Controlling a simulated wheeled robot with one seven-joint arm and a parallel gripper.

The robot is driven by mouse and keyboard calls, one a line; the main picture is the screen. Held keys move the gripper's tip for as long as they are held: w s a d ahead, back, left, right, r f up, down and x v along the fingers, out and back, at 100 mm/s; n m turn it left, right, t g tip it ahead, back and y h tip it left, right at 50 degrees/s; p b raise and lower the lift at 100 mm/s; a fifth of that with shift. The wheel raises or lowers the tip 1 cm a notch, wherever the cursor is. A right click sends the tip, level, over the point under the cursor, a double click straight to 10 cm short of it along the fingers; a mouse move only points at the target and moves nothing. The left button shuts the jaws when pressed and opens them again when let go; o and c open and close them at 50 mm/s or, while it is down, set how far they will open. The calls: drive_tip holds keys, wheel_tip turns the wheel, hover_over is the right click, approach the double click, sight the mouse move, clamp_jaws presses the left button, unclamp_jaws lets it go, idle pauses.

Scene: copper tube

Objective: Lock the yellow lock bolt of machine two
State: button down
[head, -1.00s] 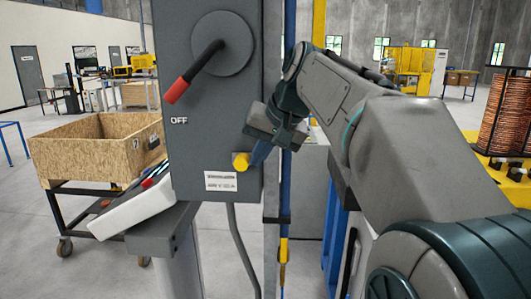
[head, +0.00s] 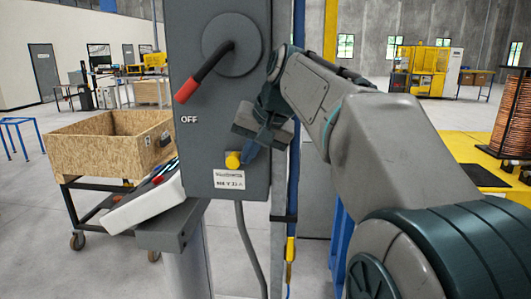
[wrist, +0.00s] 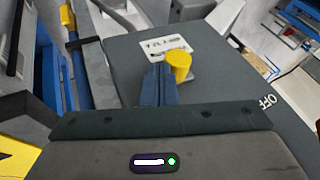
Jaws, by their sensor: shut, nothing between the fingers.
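The yellow lock bolt (head: 233,160) sticks out of the lower front of a grey switch box (head: 200,100), just above a white label (head: 229,179). In the wrist view the bolt (wrist: 179,66) stands right beside my gripper's blue fingertips (wrist: 158,85). My gripper (head: 250,153) is shut and empty, to the right of the bolt in the head view. I cannot tell whether the fingers touch it. A black lever with a red grip (head: 190,90) points down and left, with "OFF" printed below it.
A wooden crate (head: 60,152) on a wheeled cart stands at the left. A grey shelf (head: 165,232) with a white tray (head: 145,205) juts out below the box. A blue pipe (head: 293,180) runs upright right of the box, close to my arm.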

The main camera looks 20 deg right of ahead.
drive_tip(key=s+d+r, duration=0.6)
drive_tip(key=r, duration=0.3)
drive_tip(key=shift+s, duration=0.2)
drive_tip(key=shift+r, duration=0.1)
drive_tip(key=s+a+f+n+h, duration=0.1)
drive_tip(key=s+f, duration=0.4)
drive_tip(key=f, duration=0.6)
drive_tip(key=s+a+f+n+g+h, duration=0.1)
drive_tip(key=s+a+f, duration=0.1)
drive_tip(key=s+f, duration=0.4)
drive_tip(key=s+a+f+n+g+h, duration=0.1)
drive_tip(key=s+f, duration=0.4)
drive_tip(key=f, duration=1.1)
drive_tip(key=shift+s+a+f, duration=0.15)
drive_tip(key=shift+a+f, duration=0.05)
drive_tip(key=shift+a, duration=0.2)
